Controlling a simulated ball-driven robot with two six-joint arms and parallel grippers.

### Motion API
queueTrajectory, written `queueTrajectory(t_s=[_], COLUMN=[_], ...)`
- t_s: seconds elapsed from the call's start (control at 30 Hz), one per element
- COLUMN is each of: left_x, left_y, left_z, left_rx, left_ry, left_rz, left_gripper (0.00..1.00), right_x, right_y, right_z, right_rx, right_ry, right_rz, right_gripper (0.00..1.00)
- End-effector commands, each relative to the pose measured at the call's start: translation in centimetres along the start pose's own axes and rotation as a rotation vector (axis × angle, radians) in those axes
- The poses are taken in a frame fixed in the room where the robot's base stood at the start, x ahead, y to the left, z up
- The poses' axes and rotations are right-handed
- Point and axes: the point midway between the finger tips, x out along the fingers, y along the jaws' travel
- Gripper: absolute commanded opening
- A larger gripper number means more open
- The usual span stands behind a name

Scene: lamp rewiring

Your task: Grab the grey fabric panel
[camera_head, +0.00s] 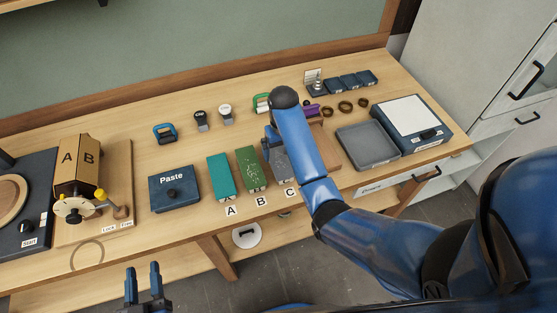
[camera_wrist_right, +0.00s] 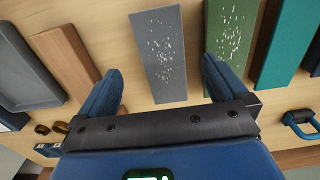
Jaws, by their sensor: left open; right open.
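The grey fabric panel (camera_wrist_right: 165,45) is a flat grey strip with white specks. It lies on the bench by the label C, and in the head view the panel (camera_head: 280,165) is partly hidden by my right arm. My right gripper (camera_wrist_right: 160,82) is open above it, one finger to each side of the panel's near end in the wrist view. I cannot tell the height of the fingers over the bench. My left gripper (camera_head: 144,275) is open and empty in front of the bench, far from the panel.
A speckled green panel (camera_head: 250,168) and a teal panel (camera_head: 221,178) lie to the left of the grey one. A brown wooden piece (camera_head: 326,148) and a grey tray (camera_head: 367,147) lie to the right. The blue Paste box (camera_head: 174,190) stands further left.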

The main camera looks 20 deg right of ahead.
Motion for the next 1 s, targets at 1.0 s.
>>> queueTrajectory(t_s=[1.0], left_x=[-0.1], left_y=[0.0], left_z=[-1.9], left_rx=[0.000], left_ry=[0.000], left_rz=[0.000], left_gripper=[0.43], right_x=[5.8], right_y=[-0.2], right_z=[-0.3], right_rx=[0.000], right_ry=[0.001], right_rz=[0.000], right_gripper=[0.86])
